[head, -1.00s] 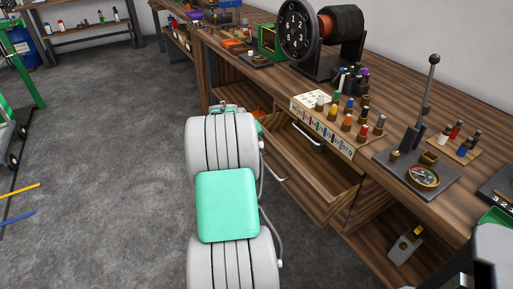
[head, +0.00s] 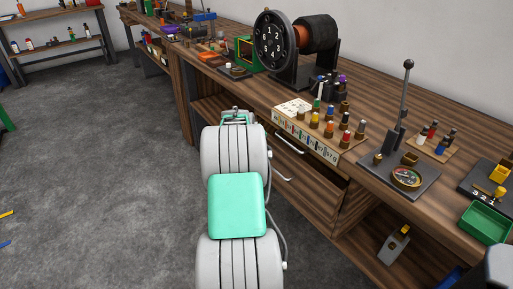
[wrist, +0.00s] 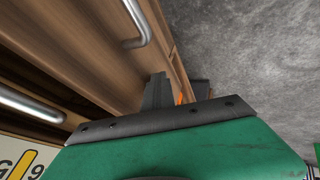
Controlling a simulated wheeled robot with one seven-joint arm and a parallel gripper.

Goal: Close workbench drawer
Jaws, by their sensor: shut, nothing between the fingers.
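The workbench drawer (head: 300,188) is the lower wooden one, with a silver handle (head: 281,172). It stands slightly out, with a narrow dark gap along its top right edge. In the wrist view its wooden front and handle (wrist: 143,25) show at the top. Above it is another drawer front with its own handle (head: 290,143), which also shows in the wrist view (wrist: 30,105). My gripper's dark fingers (wrist: 160,92) are shut and empty, close to the wooden front. I cannot tell whether they touch it. In the head view my arm hides most of the gripper.
The workbench top (head: 375,150) carries a labelled box with coloured spools (head: 308,130), a dial machine (head: 272,40), a lever stand (head: 400,110) and a green tray (head: 484,221). An open shelf is below right.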

